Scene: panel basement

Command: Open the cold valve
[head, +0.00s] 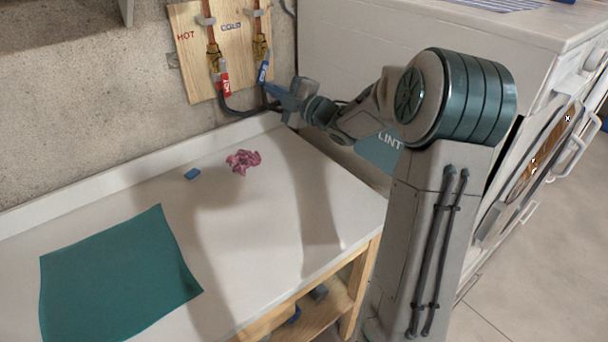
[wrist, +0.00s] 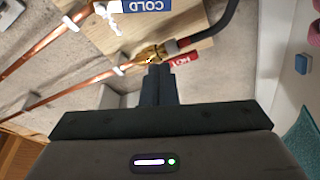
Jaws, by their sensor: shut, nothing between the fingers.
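The cold valve's blue handle (head: 263,72) hangs below its brass body (head: 260,50) on the right-hand pipe, slightly tilted. In the wrist view the blue handle (wrist: 147,6), lettered COLD, is cut off by the top edge. The hot valve's red handle (head: 225,85) hangs on the left pipe; it also shows in the wrist view (wrist: 184,58), just beyond the fingertips. My gripper (head: 269,89) is shut and empty, just below the blue handle in the head view. In the wrist view its fingertips (wrist: 160,68) overlap the hot valve's lower edge; I cannot tell whether they touch.
The wooden board (head: 188,50) carries both pipes, with dark hoses (head: 240,111) below. A white appliance (head: 350,45) stands close at right.

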